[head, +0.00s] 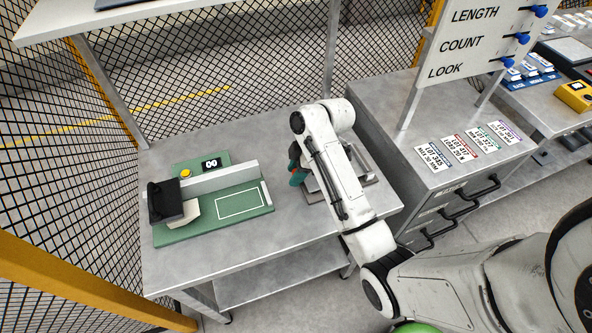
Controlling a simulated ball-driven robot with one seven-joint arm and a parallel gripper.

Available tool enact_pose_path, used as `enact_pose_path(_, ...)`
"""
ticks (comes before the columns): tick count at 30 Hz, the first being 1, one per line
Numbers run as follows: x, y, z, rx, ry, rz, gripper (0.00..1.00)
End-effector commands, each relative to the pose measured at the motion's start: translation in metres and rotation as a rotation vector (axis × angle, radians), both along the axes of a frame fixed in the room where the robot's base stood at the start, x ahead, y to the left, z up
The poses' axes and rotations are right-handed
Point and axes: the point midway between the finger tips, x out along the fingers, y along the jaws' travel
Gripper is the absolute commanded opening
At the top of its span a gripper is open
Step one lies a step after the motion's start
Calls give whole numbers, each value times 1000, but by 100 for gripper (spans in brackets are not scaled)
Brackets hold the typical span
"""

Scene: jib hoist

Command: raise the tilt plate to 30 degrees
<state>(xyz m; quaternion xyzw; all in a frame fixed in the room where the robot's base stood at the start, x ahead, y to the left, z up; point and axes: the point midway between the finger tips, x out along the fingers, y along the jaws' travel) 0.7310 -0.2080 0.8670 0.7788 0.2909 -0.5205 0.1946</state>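A low grey metal fixture (371,180) sits on the right part of the grey bench, largely hidden under my arm. It may be the tilt plate, but its angle cannot be read. A small teal and red part (298,178) shows at its left side, close to my gripper. My gripper (295,160) points down there, seen only as a dark shape beside my white arm. Its fingers are too small and covered to tell whether they are open or holding the teal part.
A green board (212,228) with a black block (165,202), a grey rail, a yellow button (186,173) and a small display (209,164) lies on the bench's left. A drawer cabinet (400,125) with cards and a sign (482,40) stands right. Mesh fencing borders the back and left.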

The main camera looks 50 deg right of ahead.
Motion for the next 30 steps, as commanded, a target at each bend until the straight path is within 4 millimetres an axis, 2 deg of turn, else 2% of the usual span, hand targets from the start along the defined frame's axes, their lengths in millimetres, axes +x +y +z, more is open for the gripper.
enact_pose_path(1,0,0,0,0,0,0,34)
enact_pose_path(12,0,0,0,0,0,0,0)
enact_pose_path(25,1,0,1,3,-1,1,0)
enact_pose_path(30,10,0,6,20,-14,1,0)
